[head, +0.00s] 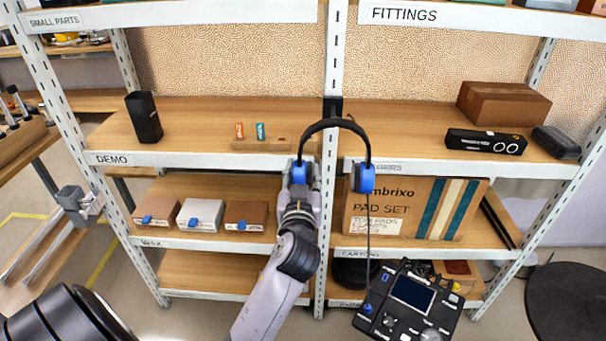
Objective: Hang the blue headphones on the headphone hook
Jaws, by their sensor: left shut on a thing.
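The blue headphones (332,123) have a black headband and two blue ear cups, and are upright in front of the middle shelf post. My left gripper (301,180) is shut on the left ear cup, from below. The right ear cup (363,179) hangs free, with a thin dark cable running down from it. A black fitting on the post, which looks like the headphone hook (332,104), shows just above the band. I cannot tell whether the band touches it. My right gripper is not in view.
A black speaker (144,117) and small cards (249,132) stand on the upper left shelf. A brown box (502,104) and black box (486,142) are at the upper right. A large carton (413,208) is behind the cable. A control panel (409,303) is low in front.

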